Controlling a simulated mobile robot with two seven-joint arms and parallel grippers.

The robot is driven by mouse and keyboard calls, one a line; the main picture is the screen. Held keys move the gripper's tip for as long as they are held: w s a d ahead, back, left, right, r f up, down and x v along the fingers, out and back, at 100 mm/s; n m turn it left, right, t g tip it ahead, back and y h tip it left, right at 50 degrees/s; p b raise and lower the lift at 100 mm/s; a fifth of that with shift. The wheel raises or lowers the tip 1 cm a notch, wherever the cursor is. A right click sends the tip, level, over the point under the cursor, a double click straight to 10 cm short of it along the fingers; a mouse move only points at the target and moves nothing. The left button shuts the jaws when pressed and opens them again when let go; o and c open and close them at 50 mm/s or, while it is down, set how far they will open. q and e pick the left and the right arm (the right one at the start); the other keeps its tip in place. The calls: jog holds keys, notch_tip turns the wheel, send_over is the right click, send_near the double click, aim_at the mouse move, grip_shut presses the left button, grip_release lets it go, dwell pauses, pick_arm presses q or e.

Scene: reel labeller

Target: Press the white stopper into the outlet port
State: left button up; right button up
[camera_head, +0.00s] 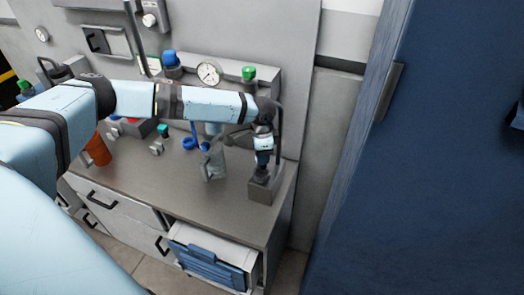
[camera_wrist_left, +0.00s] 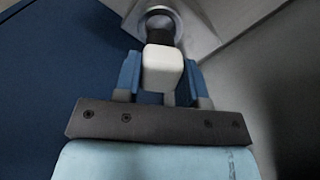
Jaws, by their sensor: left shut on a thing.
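The white stopper (camera_wrist_left: 162,66) shows in the left wrist view between the two blue fingers of my left gripper (camera_wrist_left: 160,82), which is shut on it. A dark round part extends beyond the stopper toward a pale ring on a grey block, which looks like the outlet port (camera_wrist_left: 163,14). I cannot tell how deep the dark part sits in the ring. In the head view my left gripper (camera_head: 263,160) points down just above a grey block (camera_head: 262,190) at the counter's right end. The stopper is hidden there. My right gripper is out of view.
The grey counter (camera_head: 225,215) has free room in front. A grey stand (camera_head: 213,165) is left of the block. A blue cabinet (camera_head: 440,130) stands close on the right.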

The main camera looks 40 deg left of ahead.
pick_arm(q)
jog(key=shift+f, duration=1.05)
jog(key=shift+f+b, duration=0.4)
jog(key=shift+f, duration=0.75)
jog(key=shift+f+p, duration=0.1)
jog(key=shift+p, duration=0.3)
jog(key=shift+f, duration=0.35)
dwell(0.9)
jog(key=o, duration=1.1)
jog(key=shift+c, duration=0.2)
notch_tip(320, 180, up, 13)
jog(key=shift+f+b, duration=0.2)
jog(key=shift+b, duration=0.85)
jog(key=shift+r, duration=0.6)
